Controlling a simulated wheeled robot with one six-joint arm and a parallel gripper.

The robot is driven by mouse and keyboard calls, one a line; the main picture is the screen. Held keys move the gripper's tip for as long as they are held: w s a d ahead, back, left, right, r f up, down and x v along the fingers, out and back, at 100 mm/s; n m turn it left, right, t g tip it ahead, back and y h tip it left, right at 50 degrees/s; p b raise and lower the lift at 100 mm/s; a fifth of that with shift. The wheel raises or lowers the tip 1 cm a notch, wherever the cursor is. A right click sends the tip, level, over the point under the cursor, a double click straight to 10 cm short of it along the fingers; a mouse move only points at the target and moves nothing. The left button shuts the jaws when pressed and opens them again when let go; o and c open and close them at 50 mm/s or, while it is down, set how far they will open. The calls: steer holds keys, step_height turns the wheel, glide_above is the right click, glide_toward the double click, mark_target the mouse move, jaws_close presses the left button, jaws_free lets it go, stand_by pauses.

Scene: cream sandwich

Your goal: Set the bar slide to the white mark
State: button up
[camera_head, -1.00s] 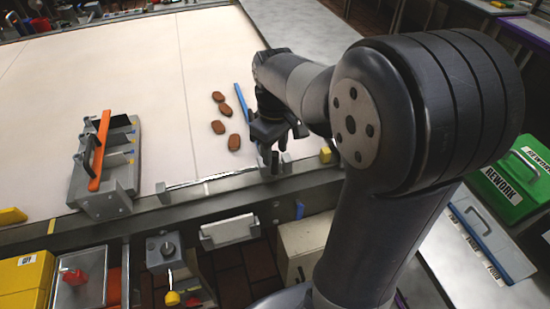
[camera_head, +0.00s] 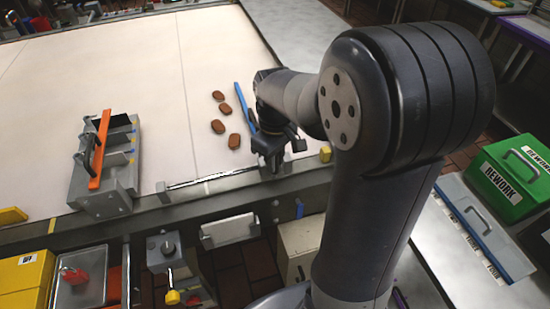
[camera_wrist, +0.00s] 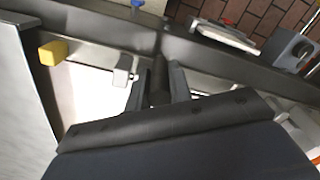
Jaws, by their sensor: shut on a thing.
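The blue bar (camera_head: 244,108) lies across the pale belt, its near end running down behind my gripper. My gripper (camera_head: 272,168) is low at the front rail, to the right of a shiny rod (camera_head: 215,178). In the wrist view, the two fingers of my gripper (camera_wrist: 160,88) stand apart around a dark part, which I take to be the bar slide's grip; it is mostly hidden. A small grey block (camera_wrist: 122,76) is beside the fingers. I cannot make out the white mark for sure.
A yellow block (camera_head: 325,154) sits on the rail right of my gripper. Several brown pieces (camera_head: 220,95) lie on the belt left of the bar. A grey fixture with an orange bar (camera_head: 100,150) stands at the left. A green REWORK box (camera_head: 512,180) is at the right.

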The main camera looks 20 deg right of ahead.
jaws_close()
steer(key=shift+a, duration=0.1)
steer(key=a+p, duration=0.1)
steer(key=a, duration=1.6)
steer(key=o, duration=0.7)
jaws_free()
steer(key=shift+d, duration=0.1)
step_height(320, 180, up, 11)
steer(key=shift+f, duration=0.1)
